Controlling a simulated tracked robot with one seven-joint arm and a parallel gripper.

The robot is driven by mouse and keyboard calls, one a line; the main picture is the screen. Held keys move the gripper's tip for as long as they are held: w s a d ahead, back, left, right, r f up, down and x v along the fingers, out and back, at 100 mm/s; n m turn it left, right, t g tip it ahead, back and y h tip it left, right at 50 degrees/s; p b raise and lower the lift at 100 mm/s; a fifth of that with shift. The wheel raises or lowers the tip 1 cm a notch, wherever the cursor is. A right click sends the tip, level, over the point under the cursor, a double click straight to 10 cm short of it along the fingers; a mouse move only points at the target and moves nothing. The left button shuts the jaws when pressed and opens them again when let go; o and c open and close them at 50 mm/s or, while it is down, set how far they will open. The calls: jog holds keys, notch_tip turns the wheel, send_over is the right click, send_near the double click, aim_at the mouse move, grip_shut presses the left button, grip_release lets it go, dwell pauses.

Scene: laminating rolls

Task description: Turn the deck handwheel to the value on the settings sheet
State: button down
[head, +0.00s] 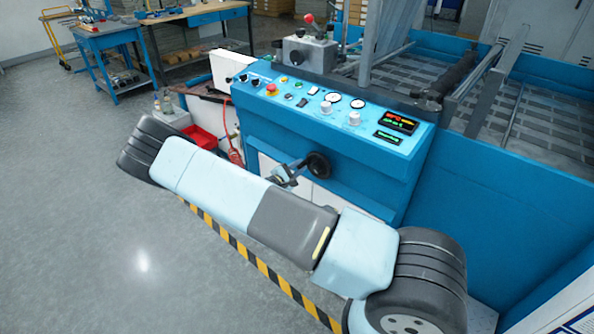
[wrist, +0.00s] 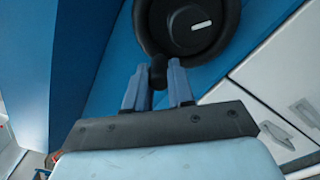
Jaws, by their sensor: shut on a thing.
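The black deck handwheel (head: 317,165) is on the front of the blue machine in the head view, below the control panel. In the wrist view the handwheel (wrist: 192,27) fills the top middle, with a pale mark on its hub and a dark handle knob (wrist: 158,72) at its lower rim. My gripper (wrist: 168,75) has its two blue-grey fingers around this knob and is shut on it. In the head view my gripper (head: 293,172) reaches the wheel's left side, and my arm hides part of the machine's lower front. I cannot make out a settings sheet.
The blue control panel (head: 330,108) has gauges, knobs, a red stop button (head: 271,88) and a lit display (head: 400,121). White cabinet doors (wrist: 285,75) lie right of the wheel in the wrist view. A yellow-black floor stripe (head: 236,246) runs under my arm. Open floor lies left.

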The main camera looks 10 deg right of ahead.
jog(key=shift+s+d, duration=0.15)
jog(key=shift+d, duration=0.2)
jog(key=c, duration=1.3)
grip_release()
jog(key=o, duration=0.3)
jog(key=shift+a, duration=0.15)
jog(key=shift+o, duration=0.2)
jog(key=shift+a, duration=0.15)
jog(key=shift+s+a, duration=0.15)
jog(key=shift+a, duration=0.15)
jog(key=v, duration=1.2)
jog(key=shift+s+a, duration=0.25)
jog(key=shift+a, duration=0.05)
jog(key=shift+m, duration=0.3)
